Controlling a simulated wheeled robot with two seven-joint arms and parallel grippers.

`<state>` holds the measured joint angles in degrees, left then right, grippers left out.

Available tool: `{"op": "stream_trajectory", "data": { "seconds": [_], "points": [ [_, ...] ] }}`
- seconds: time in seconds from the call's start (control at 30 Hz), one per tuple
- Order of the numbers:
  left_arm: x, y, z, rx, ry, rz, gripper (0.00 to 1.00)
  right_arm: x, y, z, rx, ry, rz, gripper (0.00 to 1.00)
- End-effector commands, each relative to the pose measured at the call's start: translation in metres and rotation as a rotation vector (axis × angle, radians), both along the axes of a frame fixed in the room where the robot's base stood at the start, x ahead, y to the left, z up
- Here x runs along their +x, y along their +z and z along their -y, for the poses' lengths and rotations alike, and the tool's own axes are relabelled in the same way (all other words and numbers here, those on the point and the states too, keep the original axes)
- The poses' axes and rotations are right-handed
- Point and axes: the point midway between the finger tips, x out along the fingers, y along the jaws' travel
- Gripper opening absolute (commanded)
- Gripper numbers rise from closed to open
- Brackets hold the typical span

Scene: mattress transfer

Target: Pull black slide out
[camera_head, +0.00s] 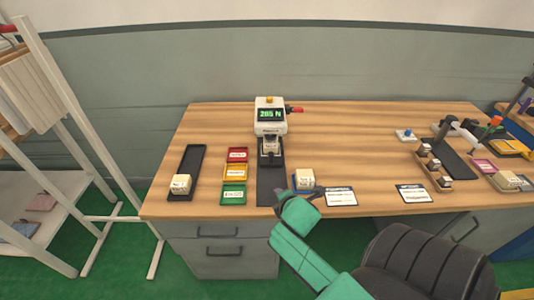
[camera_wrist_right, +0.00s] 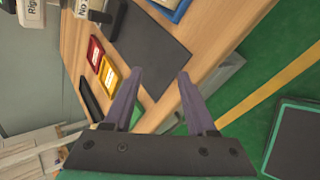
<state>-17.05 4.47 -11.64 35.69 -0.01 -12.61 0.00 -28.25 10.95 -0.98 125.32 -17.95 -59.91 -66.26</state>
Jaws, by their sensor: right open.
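The black slide (camera_head: 270,158) sits at the base of a white press (camera_head: 269,128) with a green display reading 285 N. A small cream block is in the press above the slide. A dark mat (camera_head: 270,185) lies in front of it. In the right wrist view the slide (camera_wrist_right: 106,16) shows at the top, beyond the mat (camera_wrist_right: 150,50). My right gripper (camera_wrist_right: 158,84) is open and empty, its purple fingers apart from the slide, toward the table's front edge. My left gripper is not in view.
Red, yellow (camera_head: 235,171) and green trays stand left of the mat. A black tray (camera_head: 187,172) with a cream block is further left. Another cream block (camera_head: 304,179) stands right of the mat, near my right arm.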

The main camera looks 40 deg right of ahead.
Motion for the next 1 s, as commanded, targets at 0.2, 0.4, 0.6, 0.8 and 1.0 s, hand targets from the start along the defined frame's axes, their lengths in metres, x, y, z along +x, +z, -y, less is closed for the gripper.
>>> {"op": "stream_trajectory", "data": {
  "seconds": [0.2, 0.4, 0.6, 0.8, 1.0],
  "points": [
    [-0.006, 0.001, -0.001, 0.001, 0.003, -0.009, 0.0, 0.033, 0.028, 0.034, -0.555, 0.389, -0.048, 0.57],
    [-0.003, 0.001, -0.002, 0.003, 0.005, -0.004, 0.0, 0.057, 0.05, 0.051, -1.073, 0.703, -0.16, 0.57],
    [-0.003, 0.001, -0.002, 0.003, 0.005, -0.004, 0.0, 0.075, 0.045, 0.06, -1.125, 0.73, -0.173, 0.57],
    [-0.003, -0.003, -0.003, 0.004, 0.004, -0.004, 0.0, 0.118, 0.025, 0.08, -1.12, 0.727, -0.172, 0.57],
    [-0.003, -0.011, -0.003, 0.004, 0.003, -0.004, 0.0, 0.16, 0.006, 0.1, -1.118, 0.727, -0.171, 0.57]
  ]
}}
